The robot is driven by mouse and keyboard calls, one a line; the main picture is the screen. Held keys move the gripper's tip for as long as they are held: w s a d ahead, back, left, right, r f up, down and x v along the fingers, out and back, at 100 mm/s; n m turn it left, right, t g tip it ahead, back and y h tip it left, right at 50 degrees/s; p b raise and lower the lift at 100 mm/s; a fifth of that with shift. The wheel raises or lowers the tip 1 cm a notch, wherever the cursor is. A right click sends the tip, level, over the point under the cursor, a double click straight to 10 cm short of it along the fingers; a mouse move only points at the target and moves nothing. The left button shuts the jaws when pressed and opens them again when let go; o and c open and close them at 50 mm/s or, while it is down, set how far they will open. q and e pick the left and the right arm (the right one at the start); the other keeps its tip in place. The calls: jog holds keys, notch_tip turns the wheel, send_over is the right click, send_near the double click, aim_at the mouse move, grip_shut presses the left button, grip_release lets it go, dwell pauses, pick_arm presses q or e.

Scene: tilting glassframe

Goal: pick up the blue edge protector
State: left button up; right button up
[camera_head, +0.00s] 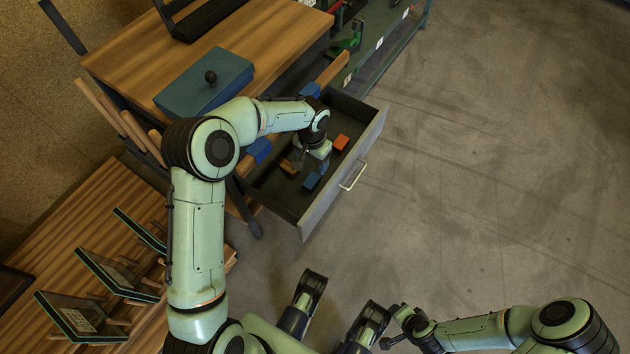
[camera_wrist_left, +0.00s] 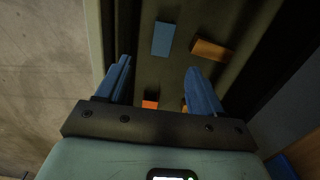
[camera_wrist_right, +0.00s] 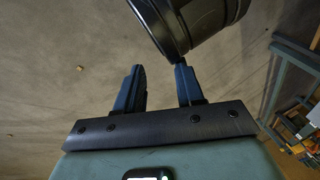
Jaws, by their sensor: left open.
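The blue edge protector (camera_head: 311,181) lies on the floor of the open drawer (camera_head: 372,137), near its front end. It also shows in the left wrist view (camera_wrist_left: 162,38), just beyond the fingertips. My left gripper (camera_wrist_left: 158,72) is over the drawer, pointing down, open with nothing between its fingers. In the head view its fingers are partly hidden by my wrist. My right gripper (camera_wrist_right: 159,68) is open and empty above the bare floor, away from the drawer.
An orange block (camera_head: 341,142) and a brown block (camera_wrist_left: 211,49) also lie in the drawer, whose walls surround the left gripper. The wooden table (camera_head: 135,68) carries a blue box (camera_head: 205,84). Glass frames (camera_head: 118,277) stand at left. Floor on the right is clear.

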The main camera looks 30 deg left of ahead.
pick_arm(q)
jog(key=b, duration=0.1)
send_over(311, 181)
jog(key=f, duration=0.6)
jog(key=shift+d+f, duration=0.2)
jog(key=shift+d, duration=0.05)
jog(key=shift+w+f+b, duration=0.1)
jog(key=shift+f+b, duration=0.2)
jog(key=shift+f, duration=0.2)
jog(key=f+b, duration=0.1)
jog(key=f, duration=0.4)
jog(key=shift+a+f+b, duration=0.15)
jog(key=shift+a+b, duration=0.05)
jog(key=shift+b, duration=0.15)
jog(key=c, duration=1)
pick_arm(e)
jog(key=shift+g, duration=0.4)
jog(key=f, duration=0.1)
jog(key=s+d+f, duration=0.1)
jog(key=f, duration=0.3)
jog(key=shift+s+d, duration=0.25)
jog(key=shift+d, duration=0.15)
